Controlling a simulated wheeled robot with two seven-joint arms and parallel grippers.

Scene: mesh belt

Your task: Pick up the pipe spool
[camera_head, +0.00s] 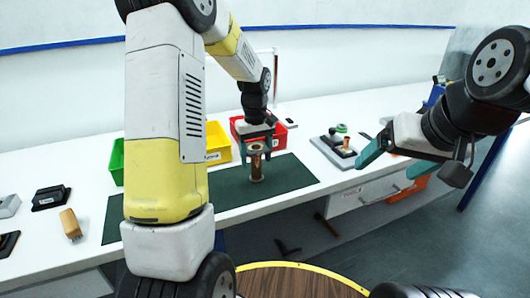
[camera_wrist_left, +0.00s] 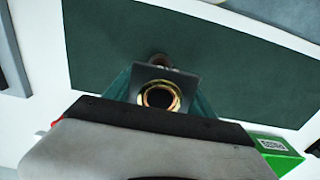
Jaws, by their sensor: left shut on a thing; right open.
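The pipe spool (camera_head: 257,168) is a copper-brown tube with a wider flange at its top, upright over the dark green mat (camera_head: 290,174). My left gripper (camera_head: 259,148) comes down from above with its teal fingers shut on the spool's upper part. In the left wrist view the spool's round, brass-rimmed open end (camera_wrist_left: 159,98) sits between the fingers, and its far end shows beyond over the mat. I cannot tell whether the spool touches the mat. My right gripper (camera_head: 398,160) is open and empty, off to the right near the table's front edge.
Green, yellow (camera_head: 217,142) and red (camera_head: 279,138) bins stand behind the mat. A grey tray with parts (camera_head: 334,152) lies to the right. A tan block (camera_head: 70,223) and a black item (camera_head: 50,197) lie left. The mat's right part is clear.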

